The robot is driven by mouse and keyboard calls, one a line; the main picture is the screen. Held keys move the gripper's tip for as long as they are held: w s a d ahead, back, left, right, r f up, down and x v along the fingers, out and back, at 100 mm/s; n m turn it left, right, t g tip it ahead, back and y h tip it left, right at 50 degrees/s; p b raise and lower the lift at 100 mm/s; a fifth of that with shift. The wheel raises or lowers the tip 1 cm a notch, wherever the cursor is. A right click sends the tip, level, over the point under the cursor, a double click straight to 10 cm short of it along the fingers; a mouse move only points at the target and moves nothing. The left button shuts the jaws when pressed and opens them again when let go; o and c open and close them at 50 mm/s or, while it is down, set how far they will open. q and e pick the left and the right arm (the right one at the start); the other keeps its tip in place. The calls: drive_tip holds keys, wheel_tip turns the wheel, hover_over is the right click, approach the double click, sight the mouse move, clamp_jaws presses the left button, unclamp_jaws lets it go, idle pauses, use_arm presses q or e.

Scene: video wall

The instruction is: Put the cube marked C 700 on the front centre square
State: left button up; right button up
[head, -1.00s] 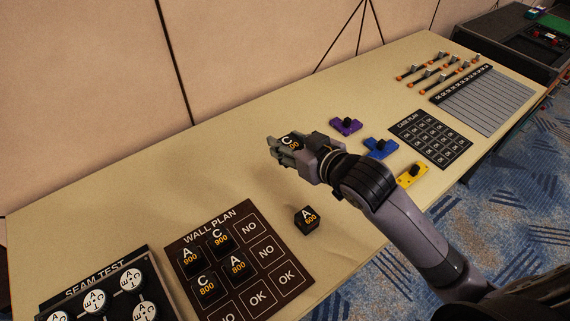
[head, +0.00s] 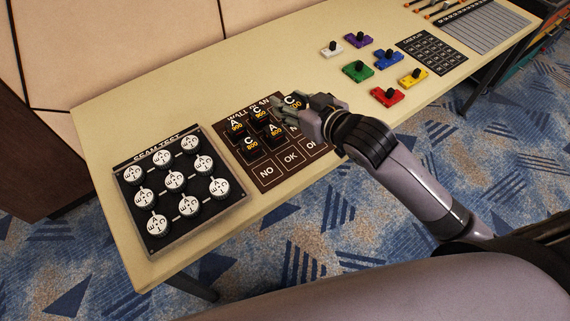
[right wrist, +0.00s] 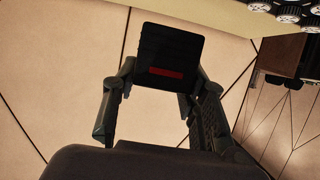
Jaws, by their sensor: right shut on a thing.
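My right gripper (head: 290,107) is shut on a black cube marked C (head: 294,100), whose number I cannot read clearly. It holds the cube over the back right part of the wall plan board (head: 266,180). In the right wrist view the cube (right wrist: 169,50) sits between the fingers, showing a dark face with a red bar. The front centre square (head: 291,159) is marked OK and is bare. It lies nearer the front edge than the gripper. The right-hand squares are partly hidden by my gripper. My left gripper is not in view.
Cubes A 900 (head: 236,125), C 900 (head: 258,113), C 800 (head: 249,145) and A 800 (head: 274,131) stand on the board. The seam test panel (head: 152,241) is left of it. Coloured blocks, including a green one (head: 358,71), and the case plan (head: 431,52) are to the right.

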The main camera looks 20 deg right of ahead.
drive_tip(key=f, duration=0.9)
drive_tip(key=f+b, duration=0.1)
drive_tip(key=f, duration=0.3)
drive_tip(key=shift+w+d+f, duration=0.15)
drive_tip(key=shift+w+d, duration=0.05)
drive_tip(key=shift+w, duration=0.1)
drive_tip(key=shift+f, duration=0.35)
wheel_tip(320, 180, down, 3)
drive_tip(key=shift+f, duration=0.55)
drive_tip(key=o, duration=0.8)
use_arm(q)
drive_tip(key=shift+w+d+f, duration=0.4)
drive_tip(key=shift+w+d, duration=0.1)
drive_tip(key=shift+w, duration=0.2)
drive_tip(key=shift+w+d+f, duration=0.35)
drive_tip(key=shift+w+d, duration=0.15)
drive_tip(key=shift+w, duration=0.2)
use_arm(e)
drive_tip(key=o, duration=0.4)
